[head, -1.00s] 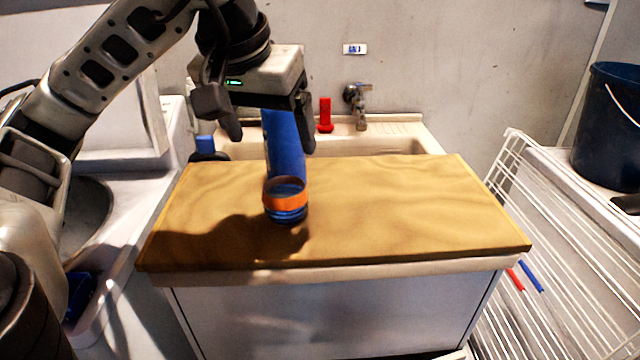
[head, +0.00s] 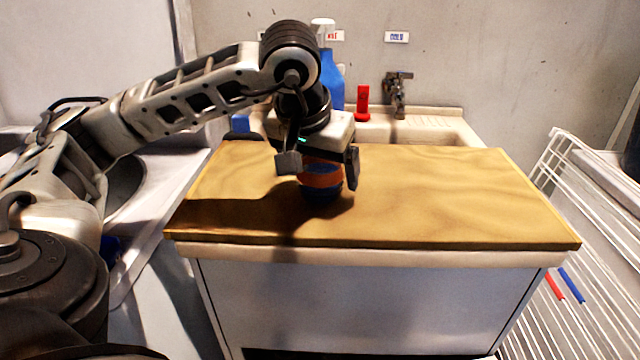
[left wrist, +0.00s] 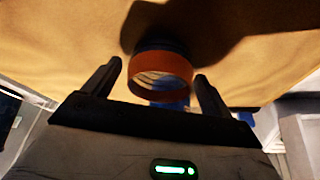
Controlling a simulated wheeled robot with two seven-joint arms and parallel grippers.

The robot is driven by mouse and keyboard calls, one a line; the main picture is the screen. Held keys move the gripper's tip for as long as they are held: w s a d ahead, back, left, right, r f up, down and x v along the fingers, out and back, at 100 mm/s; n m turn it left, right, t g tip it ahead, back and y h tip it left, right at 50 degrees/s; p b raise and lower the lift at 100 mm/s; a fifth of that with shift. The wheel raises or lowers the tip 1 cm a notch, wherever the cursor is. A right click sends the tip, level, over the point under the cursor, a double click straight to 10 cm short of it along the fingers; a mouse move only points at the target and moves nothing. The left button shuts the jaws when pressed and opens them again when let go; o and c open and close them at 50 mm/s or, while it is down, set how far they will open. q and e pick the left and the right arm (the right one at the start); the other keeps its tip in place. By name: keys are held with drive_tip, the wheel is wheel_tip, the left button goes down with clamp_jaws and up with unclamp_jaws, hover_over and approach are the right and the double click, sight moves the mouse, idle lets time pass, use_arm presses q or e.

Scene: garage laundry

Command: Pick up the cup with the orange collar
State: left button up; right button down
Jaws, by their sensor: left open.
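The cup with the orange collar (head: 322,180) stands upright on the tan board; it is blue with an orange band. It also shows in the left wrist view (left wrist: 160,72), its round mouth facing the camera. My left gripper (head: 320,165) is open above the cup and hides its upper part. In the left wrist view the fingertips (left wrist: 158,70) lie on either side of the collar with gaps, apparently not touching; how deep the cup sits between them I cannot tell.
A blue bottle (head: 331,80) with a white cap rises behind my left gripper, its base hidden. A red object (head: 362,103) and a tap (head: 397,95) are at the sink behind. The board's right half (head: 460,195) is clear. A white drying rack (head: 560,240) stands at right.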

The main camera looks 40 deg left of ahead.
use_arm(q)
drive_tip(key=shift+x, duration=0.85)
drive_tip(key=c, duration=1)
drive_tip(key=shift+c, duration=0.3)
drive_tip(key=shift+r, duration=0.15)
